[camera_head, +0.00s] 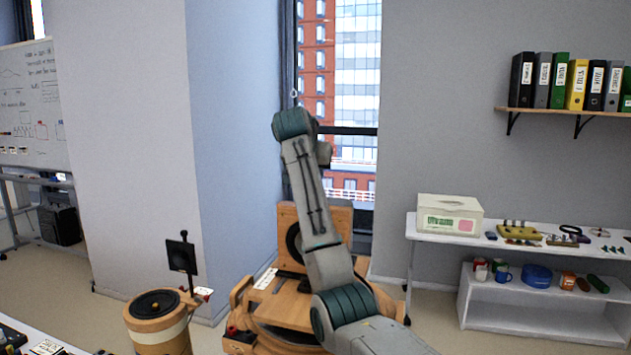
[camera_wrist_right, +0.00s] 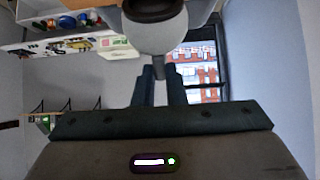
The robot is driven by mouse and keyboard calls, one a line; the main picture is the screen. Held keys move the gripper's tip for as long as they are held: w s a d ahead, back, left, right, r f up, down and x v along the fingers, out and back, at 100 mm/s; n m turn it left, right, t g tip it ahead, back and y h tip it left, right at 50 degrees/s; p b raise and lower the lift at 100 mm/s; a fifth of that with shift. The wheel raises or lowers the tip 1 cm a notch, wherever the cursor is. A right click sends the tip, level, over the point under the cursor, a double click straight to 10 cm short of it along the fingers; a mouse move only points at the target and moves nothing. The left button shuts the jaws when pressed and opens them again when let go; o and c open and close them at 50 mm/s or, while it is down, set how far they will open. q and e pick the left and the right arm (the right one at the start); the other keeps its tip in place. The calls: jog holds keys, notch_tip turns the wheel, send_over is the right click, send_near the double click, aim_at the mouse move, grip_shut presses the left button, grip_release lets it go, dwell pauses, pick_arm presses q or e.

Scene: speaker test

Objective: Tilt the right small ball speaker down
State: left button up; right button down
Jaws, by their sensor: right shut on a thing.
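In the right wrist view, a pale grey ball speaker (camera_wrist_right: 155,36) with a dark round rim shows at the top middle. A short grey stem (camera_wrist_right: 159,67) comes off the ball toward my gripper. My right gripper (camera_wrist_right: 160,82) has its two dark fingers close on either side of this stem and is shut on it. In the head view my right arm rises across the middle, and the ball speaker and the right fingers cannot be made out. No second ball speaker is clear. My left gripper is in neither view.
A wooden cabinet (camera_head: 340,222) stands behind my right arm, by the window. A round wooden stand (camera_head: 160,338) with a black top is at the lower left. A white shelf unit (camera_head: 520,318) with small objects and a box (camera_head: 449,212) stands at the right.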

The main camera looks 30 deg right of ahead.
jog(key=shift+r, duration=0.2)
dwell(0.4)
jog(key=c, duration=1.6)
grip_release()
jog(key=shift+o, duration=0.6)
jog(key=shift+w+d+f, duration=0.1)
jog(key=shift+f, duration=0.1)
